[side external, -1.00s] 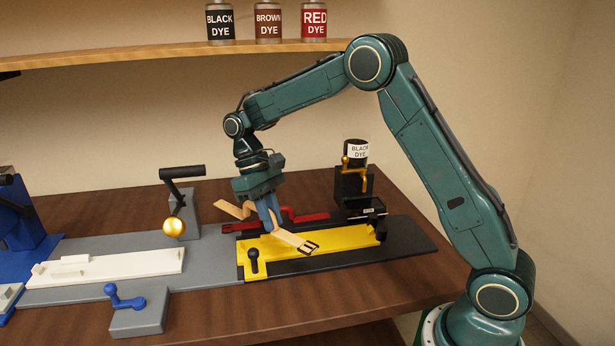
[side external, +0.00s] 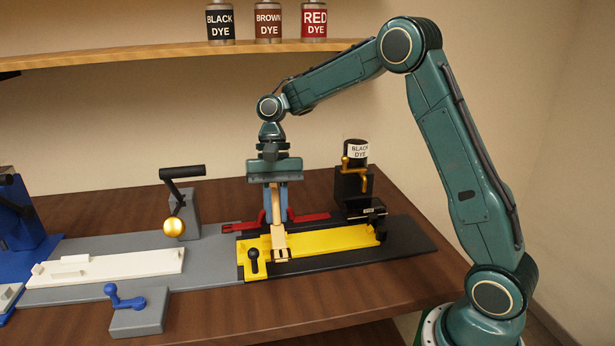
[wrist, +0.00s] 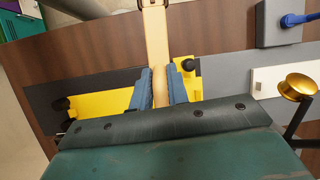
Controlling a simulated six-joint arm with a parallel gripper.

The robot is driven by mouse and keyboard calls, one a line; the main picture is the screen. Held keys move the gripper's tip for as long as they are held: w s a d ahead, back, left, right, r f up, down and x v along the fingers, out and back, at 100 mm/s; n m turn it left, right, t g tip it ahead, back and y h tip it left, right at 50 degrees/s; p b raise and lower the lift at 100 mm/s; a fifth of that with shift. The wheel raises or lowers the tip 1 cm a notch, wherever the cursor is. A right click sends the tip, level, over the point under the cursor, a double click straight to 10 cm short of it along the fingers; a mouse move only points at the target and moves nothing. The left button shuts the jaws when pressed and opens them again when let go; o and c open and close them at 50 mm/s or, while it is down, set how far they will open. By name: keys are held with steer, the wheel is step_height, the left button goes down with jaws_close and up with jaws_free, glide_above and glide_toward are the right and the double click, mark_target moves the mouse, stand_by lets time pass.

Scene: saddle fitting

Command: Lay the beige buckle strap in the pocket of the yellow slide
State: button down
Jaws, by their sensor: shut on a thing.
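The beige buckle strap (side external: 278,240) is held by my gripper (side external: 276,215), which is shut on it. Its dark buckle end hangs toward the camera over the yellow slide (side external: 335,240), crosswise to the slide's length. In the wrist view the strap (wrist: 156,40) runs up from between the blue fingers (wrist: 160,95), across the yellow slide (wrist: 100,105). Whether the strap touches the slide cannot be told. The part of the slide's pocket under the strap and fingers is hidden.
A black knob (side external: 254,256) stands at the slide's left end. A red part (side external: 305,217) lies behind the slide. A black dye bottle (side external: 356,152) on a black block stands behind right. A grey plate with a white slide (side external: 105,268), a gold-ball lever (side external: 174,227) and a blue lever (side external: 125,297) are left.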

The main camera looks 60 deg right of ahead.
steer(key=m, duration=0.2)
steer(key=s+r+m+t, duration=0.1)
steer(key=m, duration=0.1)
steer(key=shift+s+a+r+y, duration=0.2)
steer(key=shift+a+y, duration=0.2)
steer(key=m+t, duration=0.1)
steer(key=m, duration=0.1)
steer(key=s+a+r+m+t, duration=0.1)
steer(key=m, duration=0.1)
steer(key=shift+s+a+r, duration=0.15)
steer(key=shift+s, duration=0.05)
steer(key=m, duration=0.1)
steer(key=s+a+m+t, duration=0.1)
steer(key=r+m, duration=0.1)
steer(key=m, duration=0.1)
steer(key=shift+s+a+r+t, duration=0.1)
steer(key=shift+s+a+t, duration=0.1)
steer(key=shift+s+t, duration=0.1)
steer(key=shift+s+a+r+m+t+h, duration=0.2)
steer(key=shift+s+a+m+t, duration=0.1)
steer(key=shift+m, duration=0.55)
steer(key=shift+s+a+r+m+t+h, duration=0.25)
steer(key=shift+s+a+m, duration=0.1)
steer(key=shift+m, duration=0.45)
steer(key=shift+s+a+r+m+t+h, duration=0.2)
steer(key=shift+s+a+m+t, duration=0.1)
steer(key=shift+m, duration=0.55)
step_height(320, 180, down, 15)
steer(key=shift+f, duration=0.15)
steer(key=shift+f, duration=2.15)
